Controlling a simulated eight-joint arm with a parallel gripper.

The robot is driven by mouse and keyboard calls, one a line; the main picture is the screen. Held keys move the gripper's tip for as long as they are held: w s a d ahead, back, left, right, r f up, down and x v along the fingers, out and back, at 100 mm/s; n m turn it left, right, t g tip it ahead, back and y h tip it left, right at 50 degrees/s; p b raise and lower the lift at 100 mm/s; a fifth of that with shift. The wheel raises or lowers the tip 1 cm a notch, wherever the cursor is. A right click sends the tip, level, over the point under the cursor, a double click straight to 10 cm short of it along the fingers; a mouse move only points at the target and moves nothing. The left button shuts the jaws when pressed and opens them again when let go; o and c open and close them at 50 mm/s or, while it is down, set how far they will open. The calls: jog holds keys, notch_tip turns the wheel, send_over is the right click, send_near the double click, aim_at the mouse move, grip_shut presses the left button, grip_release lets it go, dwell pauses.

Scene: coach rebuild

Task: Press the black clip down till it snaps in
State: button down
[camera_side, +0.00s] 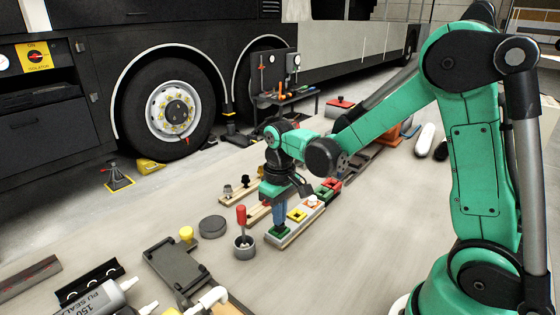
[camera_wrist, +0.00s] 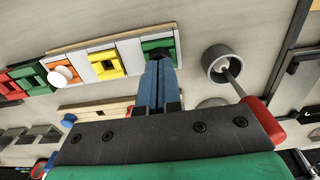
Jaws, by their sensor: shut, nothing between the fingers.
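A light strip (camera_side: 297,233) carries a row of coloured blocks. My gripper (camera_side: 280,228) points down at the green block (camera_side: 272,233) at the strip's near end. Its blue fingers are shut together, with no held piece showing. In the wrist view the fingertips (camera_wrist: 159,60) overlap the green block (camera_wrist: 171,43). A dark patch shows there; I cannot tell whether it is the black clip or an opening. Contact is also unclear. A small black upright piece (camera_side: 246,182), possibly a clip, stands on a wooden strip behind, beside a grey one (camera_side: 228,191).
A yellow block (camera_side: 297,215) and a white knob (camera_side: 312,201) sit further along the row. A grey cup (camera_side: 244,247) with a red-handled tool (camera_side: 241,215) stands close left of my gripper. A dark round disc (camera_side: 212,226) lies further left. A bus stands behind.

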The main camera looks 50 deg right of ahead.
jog(key=shift+f, duration=0.25)
dwell(0.3)
jog(key=shift+r, duration=3.55)
jog(key=shift+s+a+r, duration=0.15)
jog(key=shift+s+r, duration=0.05)
jog(key=s+a+r+t, duration=0.2)
jog(key=s+a+t, duration=0.1)
jog(key=s+t, duration=0.2)
jog(key=shift+s+a+t, duration=0.2)
jog(key=shift+a+t, duration=0.15)
jog(key=shift+t, duration=0.75)
